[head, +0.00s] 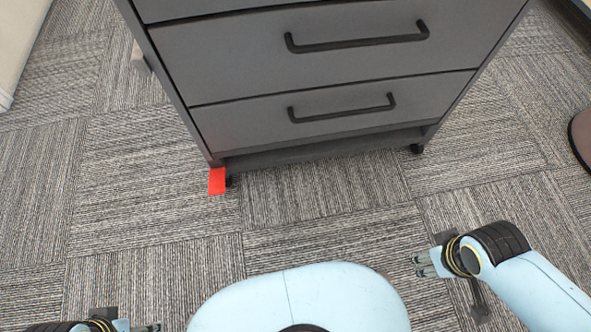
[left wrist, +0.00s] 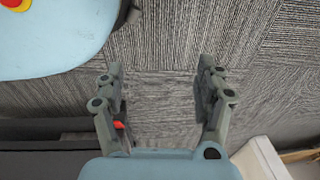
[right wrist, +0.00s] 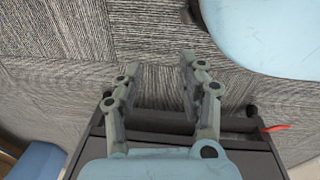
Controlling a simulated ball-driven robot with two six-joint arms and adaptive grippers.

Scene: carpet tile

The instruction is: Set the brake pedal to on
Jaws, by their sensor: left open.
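The red brake pedal (head: 217,181) sticks out at the bottom left front corner of a dark grey drawer cabinet (head: 300,75), beside a caster. A bit of the pedal (left wrist: 118,125) shows behind a finger in the left wrist view, and its thin edge (right wrist: 277,128) shows in the right wrist view. My left gripper (head: 152,328) is at the bottom edge of the head view, apart from the pedal; its fingers (left wrist: 160,68) are wide apart and empty. My right gripper (head: 418,266) is over the carpet at the right, its fingers (right wrist: 160,65) apart and empty.
The cabinet has drawers with black bar handles (head: 345,108) and stands on casters. The carpet tile (head: 150,220) in front and to the left is clear. A dark rounded object (head: 580,135) stands at the right edge. A pale piece (head: 20,45) stands at the upper left.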

